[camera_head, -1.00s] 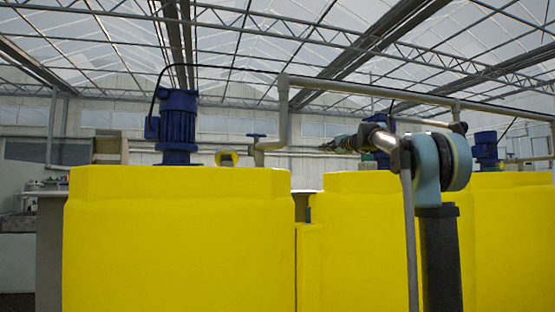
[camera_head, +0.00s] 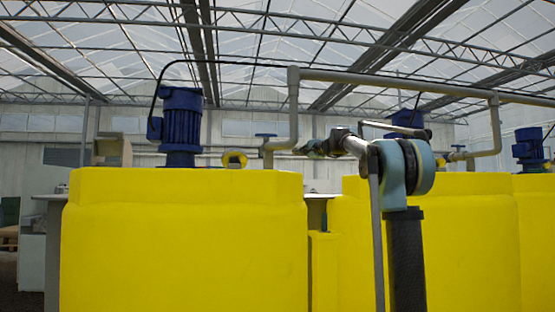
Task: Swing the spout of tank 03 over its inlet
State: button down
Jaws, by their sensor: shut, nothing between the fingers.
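A yellow tank (camera_head: 185,245) fills the lower left; no number shows on it. On its top, a grey spout pipe (camera_head: 268,153) with a blue valve handle (camera_head: 266,136) joins an overhead pipe. Left of the spout is a yellow ring-like fitting (camera_head: 234,160), which looks like the inlet; the spout's end is beside it, to its right. My gripper (camera_head: 307,149) is shut and empty, pointing left, at the right side of the spout's pipe bend. I cannot tell whether it touches the pipe.
A blue motor (camera_head: 181,127) with a black cable stands on the tank, left of the fitting. An overhead pipe (camera_head: 400,84) runs right to a second tank (camera_head: 470,240) with its own spout (camera_head: 460,153). My arm stands before that second tank.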

jog(key=shift+w, duration=0.1)
jog(key=s+a+x, duration=0.1)
jog(key=a+x, duration=0.1)
jog(key=x, duration=1)
jog(key=shift+s+a, duration=0.15)
jog(key=shift+a, duration=0.05)
jog(key=shift+a, duration=0.1)
